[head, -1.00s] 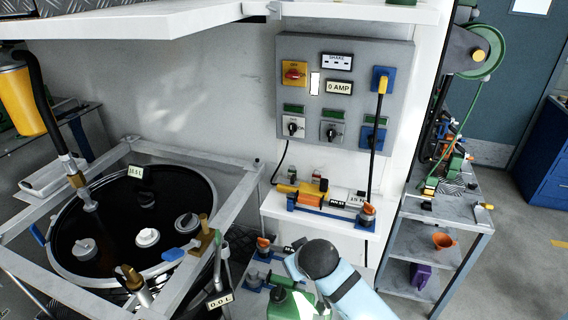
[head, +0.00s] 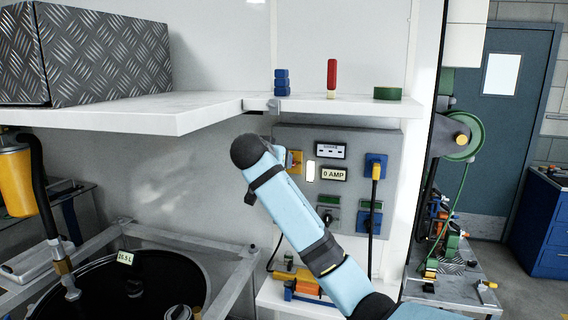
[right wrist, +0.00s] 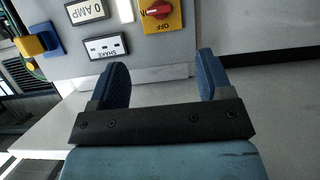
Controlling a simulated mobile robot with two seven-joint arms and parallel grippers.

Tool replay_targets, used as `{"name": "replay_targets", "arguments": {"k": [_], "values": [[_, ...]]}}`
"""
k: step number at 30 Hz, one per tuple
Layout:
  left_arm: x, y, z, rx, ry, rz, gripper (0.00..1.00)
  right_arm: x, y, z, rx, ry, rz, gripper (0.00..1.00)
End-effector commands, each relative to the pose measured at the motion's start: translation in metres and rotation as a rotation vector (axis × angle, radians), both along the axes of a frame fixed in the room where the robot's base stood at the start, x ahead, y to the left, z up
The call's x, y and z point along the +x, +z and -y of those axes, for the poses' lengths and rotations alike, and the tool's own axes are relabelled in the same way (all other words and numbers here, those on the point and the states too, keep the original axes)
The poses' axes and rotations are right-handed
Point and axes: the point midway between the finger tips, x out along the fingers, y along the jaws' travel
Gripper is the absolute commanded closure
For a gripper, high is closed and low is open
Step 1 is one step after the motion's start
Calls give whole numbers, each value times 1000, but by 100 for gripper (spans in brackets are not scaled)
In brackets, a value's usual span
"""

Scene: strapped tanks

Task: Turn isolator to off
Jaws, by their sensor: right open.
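The isolator is a red rotary knob on a yellow plate marked OFF, on a grey control panel. My left gripper is not in view.
The grey panel (head: 340,140) also carries a SHAKE socket plate (head: 331,150), a 0 AMP display (head: 333,174) and a yellow plug with a black cable. A white shelf (head: 340,106) overhangs it, holding blue, red and green items. A black tank (head: 150,285) stands lower left.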

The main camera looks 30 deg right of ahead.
Motion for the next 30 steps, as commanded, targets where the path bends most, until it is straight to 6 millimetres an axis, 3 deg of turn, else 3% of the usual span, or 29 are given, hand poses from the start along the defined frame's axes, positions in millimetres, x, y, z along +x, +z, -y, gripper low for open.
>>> {"name": "replay_targets", "arguments": {"k": [7, 21, 30], "values": [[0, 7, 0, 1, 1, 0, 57, 12, 2, 16, -2, -15, 8, 28], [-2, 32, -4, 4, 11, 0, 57, 68, -34, 82, 0, -13, 7, 28], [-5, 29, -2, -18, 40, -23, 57, 83, -46, 99, 0, -11, 10, 28]]}}
